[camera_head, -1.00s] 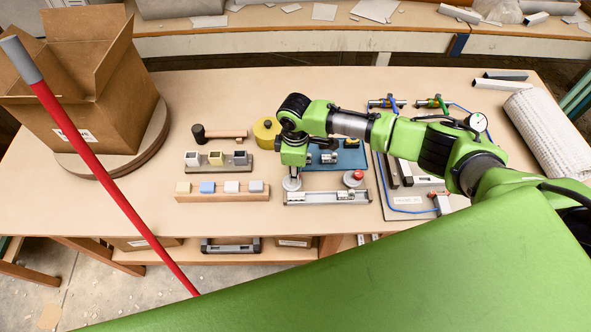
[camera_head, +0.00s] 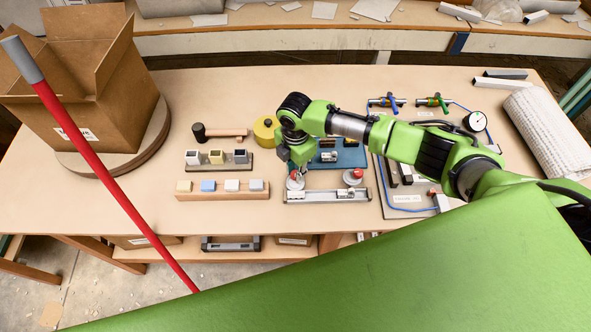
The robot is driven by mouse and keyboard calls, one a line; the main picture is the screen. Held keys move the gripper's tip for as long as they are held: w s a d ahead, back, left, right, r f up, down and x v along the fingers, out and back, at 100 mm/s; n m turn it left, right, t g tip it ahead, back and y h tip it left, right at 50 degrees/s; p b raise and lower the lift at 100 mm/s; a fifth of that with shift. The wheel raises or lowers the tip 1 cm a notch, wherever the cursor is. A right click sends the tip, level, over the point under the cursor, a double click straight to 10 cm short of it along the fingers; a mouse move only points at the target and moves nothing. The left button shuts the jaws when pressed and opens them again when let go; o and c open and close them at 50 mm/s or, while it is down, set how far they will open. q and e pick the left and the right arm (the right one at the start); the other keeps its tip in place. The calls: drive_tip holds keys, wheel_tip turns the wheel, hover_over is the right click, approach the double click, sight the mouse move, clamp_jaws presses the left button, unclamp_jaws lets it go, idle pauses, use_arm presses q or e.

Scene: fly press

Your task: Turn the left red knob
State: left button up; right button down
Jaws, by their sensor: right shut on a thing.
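The left red knob (camera_head: 294,176) sits on a pale round base at the left end of a grey metal rail fixture (camera_head: 325,196). My right gripper (camera_head: 297,172) points down at this knob and is shut on it; its fingers hide part of the knob. The right red knob (camera_head: 356,173) stands on its own round base at the right end of the same fixture, apart from the gripper. My left gripper is not in view.
A wooden strip with several coloured blocks (camera_head: 231,186) and a rack of small cups (camera_head: 217,157) stand left of the fixture. A yellow round thing (camera_head: 264,131) and a blue plate (camera_head: 350,154) lie behind. A board with blue tubing (camera_head: 410,199) is at right.

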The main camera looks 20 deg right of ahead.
sight(295, 173)
drive_tip(key=shift+w+r+n, duration=0.1)
drive_tip(key=shift+n, duration=0.5)
drive_tip(key=c, duration=1.8)
unclamp_jaws()
wheel_tip(295, 173, up, 12)
drive_tip(key=shift+a, duration=0.1)
